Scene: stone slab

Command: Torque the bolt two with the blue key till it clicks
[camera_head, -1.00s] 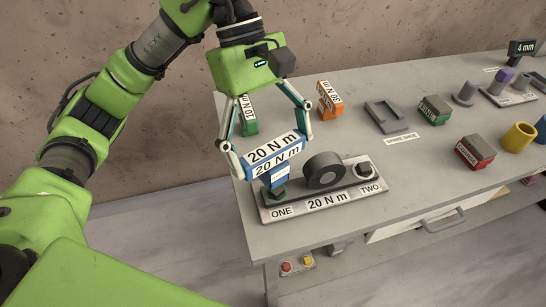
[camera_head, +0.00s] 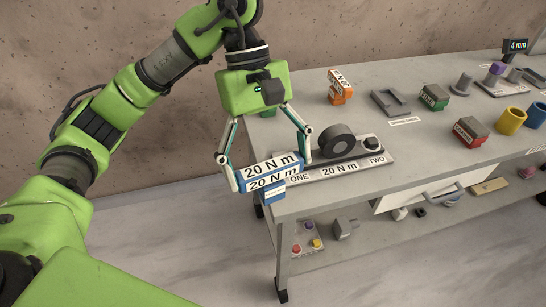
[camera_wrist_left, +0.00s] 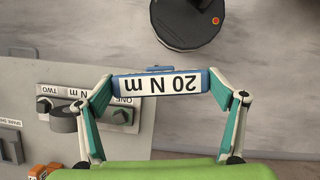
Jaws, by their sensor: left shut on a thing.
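My left gripper (camera_head: 264,166) is shut on the blue key (camera_head: 269,178), a block with white "20 N m" labels. In the head view the key is in front of the plate's end marked ONE and covers bolt one. In the left wrist view the key (camera_wrist_left: 160,84) sits between the fingertips, past the bench edge over the floor. A grey plate (camera_head: 338,169) labelled ONE, 20 N m and TWO carries a dark round part (camera_head: 337,141). Bolt two (camera_head: 372,144) is a dark nut at the plate's right end, uncovered. Bolt one (camera_wrist_left: 119,117) shows in the wrist view. My right gripper is not in view.
An orange block (camera_head: 340,86), a grey bracket (camera_head: 390,103), a green block (camera_head: 433,97) and a red block (camera_head: 469,132) stand on the bench beyond the plate. A lower shelf holds small parts.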

